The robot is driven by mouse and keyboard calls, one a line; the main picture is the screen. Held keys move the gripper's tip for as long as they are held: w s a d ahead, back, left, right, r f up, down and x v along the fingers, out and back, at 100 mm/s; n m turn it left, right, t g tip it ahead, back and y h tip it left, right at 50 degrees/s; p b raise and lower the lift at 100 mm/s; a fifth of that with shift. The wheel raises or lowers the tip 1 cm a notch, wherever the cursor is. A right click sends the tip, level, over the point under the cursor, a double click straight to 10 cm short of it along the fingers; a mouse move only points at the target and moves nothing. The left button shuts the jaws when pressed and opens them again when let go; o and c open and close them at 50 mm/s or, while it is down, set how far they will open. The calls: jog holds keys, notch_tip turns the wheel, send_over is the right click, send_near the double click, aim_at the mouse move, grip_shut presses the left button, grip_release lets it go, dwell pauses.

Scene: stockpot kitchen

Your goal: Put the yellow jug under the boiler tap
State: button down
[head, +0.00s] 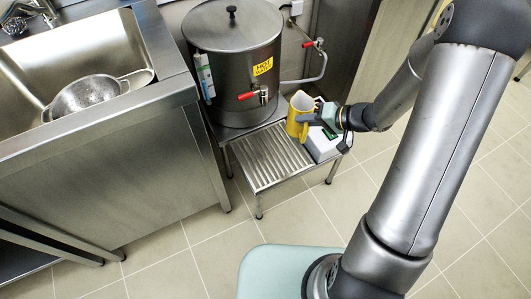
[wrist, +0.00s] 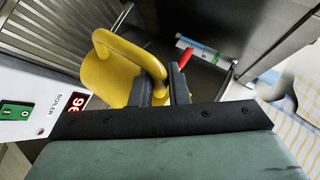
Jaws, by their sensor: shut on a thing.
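The yellow jug (head: 299,116) is upright in the head view, held by my gripper (head: 312,118) at its right side. In the wrist view the jug (wrist: 110,75) shows its yellow handle, and my gripper (wrist: 163,85) is shut on the handle. The boiler (head: 233,65) is a large steel pot with a yellow HOT label. Its tap (head: 262,94) has a red lever and sits to the left of the jug, apart from it. The lever also shows in the wrist view (wrist: 186,57). The jug is not under the tap; the spout's outlet is hard to make out.
A slatted drip stand (head: 268,160) lies in front of the boiler, its slats bare. A white control box (head: 322,145) with a green switch stands at its right. A second red-handled valve (head: 309,44) and pipe are behind. A sink with a colander (head: 86,94) is at left.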

jog(key=s+f+n+g+b, duration=0.25)
jog(key=f+b, duration=0.25)
jog(key=f, duration=0.3)
jog(key=s+f+n+g+b, duration=0.25)
jog(key=f+b, duration=0.35)
jog(key=f, duration=0.3)
jog(key=w+a+f+b, duration=0.1)
jog(key=w+a+b, duration=0.1)
jog(key=w+a, duration=0.2)
jog(key=w+a+f+b, duration=0.2)
jog(key=w+a, duration=0.3)
jog(key=w, duration=0.5)
jog(key=shift+w+a+t+y, duration=0.3)
jog(key=shift+w+y, duration=0.05)
jog(key=shift+y, duration=0.05)
jog(key=shift+f+b, duration=0.1)
jog(key=shift+b, duration=0.25)
jog(key=c, duration=1.8)
grip_release()
jog(key=shift+f, duration=0.1)
jog(key=o, duration=0.4)
